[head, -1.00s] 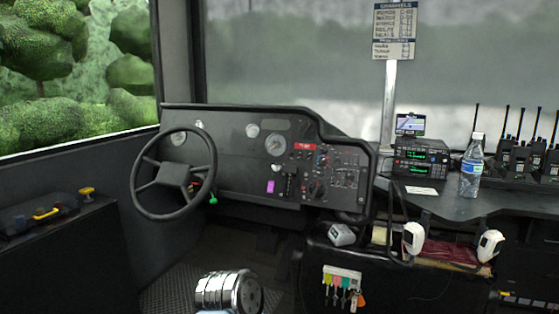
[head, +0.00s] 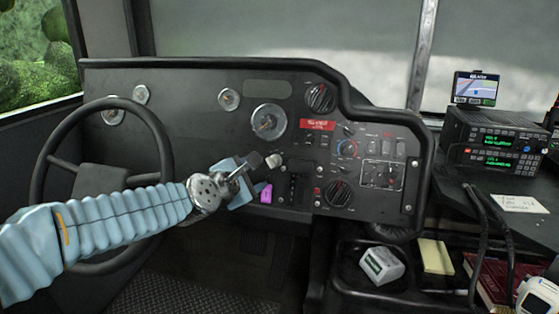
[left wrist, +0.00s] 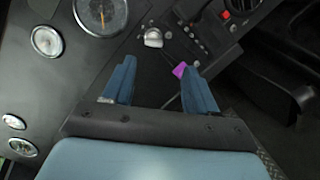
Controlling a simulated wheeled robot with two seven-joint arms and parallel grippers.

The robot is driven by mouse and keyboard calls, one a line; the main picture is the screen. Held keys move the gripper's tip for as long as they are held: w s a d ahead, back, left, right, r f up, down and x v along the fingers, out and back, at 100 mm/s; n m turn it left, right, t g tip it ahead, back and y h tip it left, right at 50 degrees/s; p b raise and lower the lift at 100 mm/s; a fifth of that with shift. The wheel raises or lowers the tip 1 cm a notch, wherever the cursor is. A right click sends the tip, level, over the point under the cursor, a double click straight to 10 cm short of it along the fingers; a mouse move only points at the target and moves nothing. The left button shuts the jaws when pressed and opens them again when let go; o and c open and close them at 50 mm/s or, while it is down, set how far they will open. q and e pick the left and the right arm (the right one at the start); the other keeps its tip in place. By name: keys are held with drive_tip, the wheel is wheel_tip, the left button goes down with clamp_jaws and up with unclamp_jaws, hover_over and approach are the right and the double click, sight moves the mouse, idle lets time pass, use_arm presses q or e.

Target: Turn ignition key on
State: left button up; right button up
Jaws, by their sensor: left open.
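A small silver knob-like piece (left wrist: 153,38) sits on the black dashboard (head: 190,135), and it also shows in the head view (head: 273,160). It looks like the ignition key, though its details are too small to be sure. A purple tag (head: 266,193) hangs just below it and also shows in the left wrist view (left wrist: 180,70). My left gripper (head: 256,177) is in front of the dashboard, close to both. In the left wrist view its two blue fingers (left wrist: 158,68) are apart with nothing held; the silver piece lies beyond the fingertips, and the purple tag is by the right finger. My right gripper is not in view.
The steering wheel (head: 50,160) stands left, partly behind my left arm. Rotary knobs (head: 338,193) and switches crowd the panel to the right. A radio (head: 495,140) and a tray (head: 405,285) with small items are farther right.

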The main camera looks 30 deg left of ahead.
sight(272, 162)
use_arm(q)
drive_tip(key=b+x, duration=0.1)
drive_tip(key=x, duration=0.3)
drive_tip(key=b+x, duration=0.1)
drive_tip(key=x, duration=0.3)
drive_tip(key=b+x, duration=0.1)
drive_tip(key=x, duration=0.3)
drive_tip(key=shift+w+a+r+b, duration=0.2)
drive_tip(key=shift+w+b, duration=0.1)
drive_tip(key=shift+w, duration=0.4)
drive_tip(key=shift+c, duration=0.3)
clamp_jaws()
